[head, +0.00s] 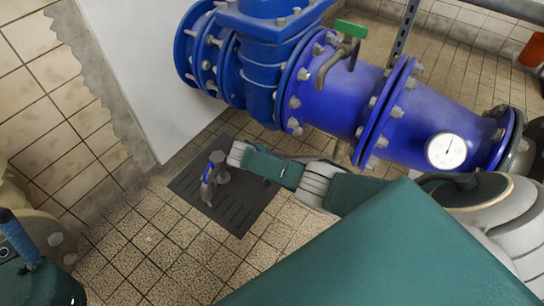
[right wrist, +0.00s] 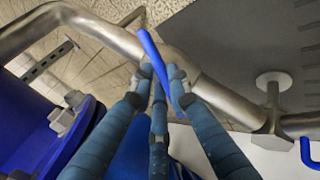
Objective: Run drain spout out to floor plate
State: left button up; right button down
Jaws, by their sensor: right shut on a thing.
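In the right wrist view, the blue fingers of my right gripper (right wrist: 160,88) close together around a thin blue handle (right wrist: 149,48). A bent metal pipe (right wrist: 118,38), apparently the drain spout, runs behind it to a metal fitting with a round knob (right wrist: 273,82). In the head view, a small grey fitting (head: 222,160) with a blue part shows over the dark slotted floor plate (head: 238,216). My right arm reaches in from the right beside it and hides part of the plate. At the lower left, a blue part of my left gripper (head: 18,238) shows; its opening is unclear.
A large blue flanged pipe (head: 345,98) with a gauge (head: 446,150) crosses above my right arm. A white wall block (head: 150,75) stands behind the plate. Tiled floor (head: 150,235) lies clear left of the plate.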

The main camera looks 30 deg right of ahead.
jog(key=shift+a+f+n+t+h+b, duration=0.15)
jog(key=shift+n+t+h, duration=0.3)
jog(key=shift+n, duration=1.2)
jog(key=shift+a+f+n+t+h+b, duration=0.2)
jog(key=shift+n+h, duration=0.45)
jog(key=shift+n, duration=1)
jog(key=shift+r, duration=0.15)
jog(key=c, duration=1.7)
grip_release()
jog(key=shift+o, duration=0.2)
jog(key=v, duration=1.2)
jog(key=shift+a, duration=0.1)
